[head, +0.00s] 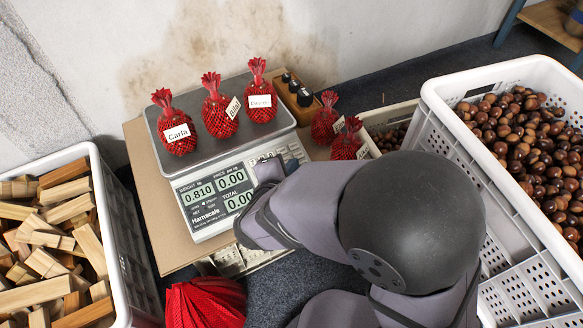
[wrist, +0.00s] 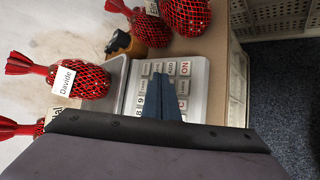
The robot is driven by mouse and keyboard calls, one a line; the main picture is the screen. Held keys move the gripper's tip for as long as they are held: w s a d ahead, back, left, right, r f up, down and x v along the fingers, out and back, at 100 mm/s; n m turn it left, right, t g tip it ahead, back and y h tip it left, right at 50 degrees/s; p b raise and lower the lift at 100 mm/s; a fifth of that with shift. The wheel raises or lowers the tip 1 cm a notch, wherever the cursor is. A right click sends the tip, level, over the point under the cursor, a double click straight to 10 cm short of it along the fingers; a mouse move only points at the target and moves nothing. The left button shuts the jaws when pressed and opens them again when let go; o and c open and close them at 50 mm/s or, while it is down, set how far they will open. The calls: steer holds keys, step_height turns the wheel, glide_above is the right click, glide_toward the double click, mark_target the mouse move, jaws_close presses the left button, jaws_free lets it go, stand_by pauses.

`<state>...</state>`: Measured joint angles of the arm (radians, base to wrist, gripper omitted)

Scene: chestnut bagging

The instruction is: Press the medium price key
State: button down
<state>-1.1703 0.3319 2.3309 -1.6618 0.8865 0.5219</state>
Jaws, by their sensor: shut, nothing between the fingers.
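The scale (head: 205,206) stands on a board with its display reading 0.810 weight, 0.00 price and 0.00 total. Its keypad (head: 293,152) is partly hidden by my arm in the head view. The wrist view shows the keypad (wrist: 186,84) with number keys, several word keys and a red NO key (wrist: 185,68). I cannot tell which key is the medium price key. My gripper (wrist: 165,82) is shut and empty, its fingertips over the keypad and covering some keys. I cannot tell whether they touch a key. It also shows in the head view (head: 268,170).
Three red net bags, labelled Carla (head: 179,137), one hard to read (head: 220,115) and Davide (head: 261,100), stand on the pan. A wood crate (head: 118,240) is left, a chestnut crate (head: 455,135) right. Weights (head: 294,88) and more bags (head: 325,120) are beside the scale.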

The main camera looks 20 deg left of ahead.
steer(key=shift+w+a+f+b, duration=0.1)
steer(key=shift+f+b, duration=0.3)
steer(key=shift+b, duration=0.1)
steer(key=shift+w+a+f+b, duration=0.1)
steer(key=shift+f+b, duration=0.25)
steer(key=shift+b, duration=0.15)
stand_by(0.8)
stand_by(0.4)
steer(key=shift+s+d+r+p, duration=0.2)
steer(key=shift+r+p, duration=0.3)
steer(key=shift+r, duration=0.25)
steer(key=shift+r, duration=0.1)
steer(key=r+p, duration=0.2)
steer(key=r, duration=0.1)
steer(key=s+d+r+p, duration=0.1)
steer(key=shift+d+r, duration=0.1)
steer(key=shift+r, duration=0.2)
stand_by(0.7)
